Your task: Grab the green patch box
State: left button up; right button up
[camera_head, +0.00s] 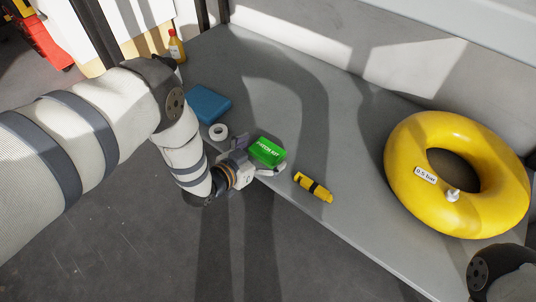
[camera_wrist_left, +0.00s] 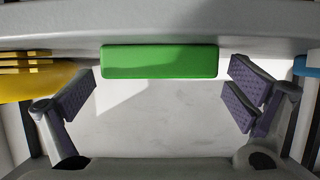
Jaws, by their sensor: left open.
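The green patch box (camera_head: 267,152), with white lettering on top, lies on the grey bench top near its front edge. My left gripper (camera_head: 256,160) is at the near side of the box, with its fingers apart. In the left wrist view the green box (camera_wrist_left: 158,62) lies ahead, between the lines of the two purple padded fingers (camera_wrist_left: 160,95). A gap shows on both sides of the box, and nothing is held. My right gripper is out of view; only part of my right arm shows at the lower right.
A yellow black-banded tool (camera_head: 313,187) lies right of the box. A white tape roll (camera_head: 218,132) and a blue box (camera_head: 208,104) lie to the left. A yellow inflated ring (camera_head: 500,205) labelled 0.5 bar is at right. A red-capped bottle (camera_head: 176,48) stands at the back left.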

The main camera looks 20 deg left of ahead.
pick_arm(q)
jog(key=shift+w+d, duration=0.1)
jog(key=shift+w, duration=0.15)
jog(key=c, duration=1.2)
jog(key=shift+c, duration=0.2)
